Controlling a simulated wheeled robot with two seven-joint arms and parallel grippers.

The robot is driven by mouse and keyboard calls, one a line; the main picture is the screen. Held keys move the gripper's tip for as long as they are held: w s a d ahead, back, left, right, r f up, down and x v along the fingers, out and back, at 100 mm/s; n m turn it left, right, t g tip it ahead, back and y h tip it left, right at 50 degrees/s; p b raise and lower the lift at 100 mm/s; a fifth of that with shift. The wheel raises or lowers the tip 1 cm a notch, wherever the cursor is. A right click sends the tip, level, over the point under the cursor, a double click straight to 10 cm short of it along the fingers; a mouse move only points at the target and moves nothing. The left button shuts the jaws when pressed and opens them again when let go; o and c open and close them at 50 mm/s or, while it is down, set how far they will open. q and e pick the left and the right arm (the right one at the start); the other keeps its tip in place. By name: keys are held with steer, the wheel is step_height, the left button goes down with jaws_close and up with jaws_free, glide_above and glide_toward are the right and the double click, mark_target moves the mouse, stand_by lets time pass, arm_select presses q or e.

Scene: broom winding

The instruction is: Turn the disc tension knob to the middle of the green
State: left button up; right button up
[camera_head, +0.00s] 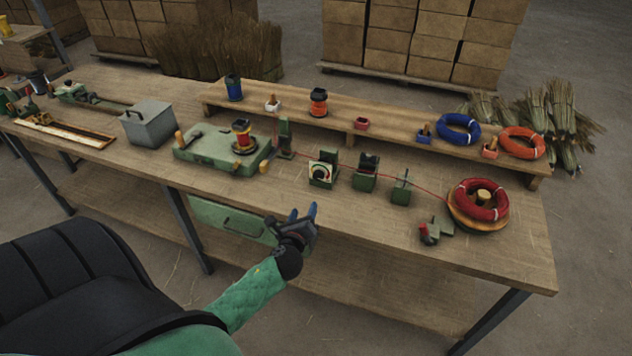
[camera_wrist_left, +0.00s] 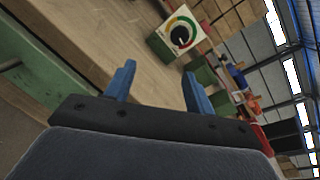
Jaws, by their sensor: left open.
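The disc tension knob (camera_head: 321,172) is a dark round knob on the pale dial face of a small green block on the bench. In the left wrist view the knob (camera_wrist_left: 180,36) shows on a white plate with a coloured arc of green, yellow and red. The pointer's exact setting is too small to tell. My left gripper (camera_head: 303,212) is at the bench's front edge, in front of and a little left of the dial block. Its blue fingers (camera_wrist_left: 158,84) are apart with nothing between them. My right gripper is out of view.
More green blocks (camera_head: 365,175) stand right of the dial, with a red strand running to a red coil (camera_head: 481,199) on a round wooden stand. A green winding machine (camera_head: 222,150) stands to the left. A raised shelf (camera_head: 380,131) lies behind. Bare bench top lies before the dial.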

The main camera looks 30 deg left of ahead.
mark_target(317, 178)
arm_select(q)
steer(key=w+m, duration=0.1)
steer(key=m, duration=0.1)
steer(key=w+a+r+m+t+h, duration=0.1)
steer(key=w+m, duration=0.1)
steer(key=m, duration=0.1)
steer(key=w+m+t, duration=0.1)
steer(key=m, duration=0.2)
steer(key=shift+w+a+r+h, duration=0.15)
steer(key=shift+a+h, duration=0.15)
steer(key=shift+a, duration=0.05)
steer(key=shift+w+m+t, duration=0.15)
steer(key=shift+m+t, duration=0.15)
steer(key=p+x, duration=0.2)
steer(key=x, duration=0.4)
steer(key=shift+p+x, duration=0.3)
steer(key=shift+x, duration=0.45)
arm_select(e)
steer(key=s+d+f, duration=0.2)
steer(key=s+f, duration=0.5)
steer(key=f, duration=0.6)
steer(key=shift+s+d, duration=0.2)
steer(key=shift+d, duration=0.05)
arm_select(q)
steer(key=c, duration=1)
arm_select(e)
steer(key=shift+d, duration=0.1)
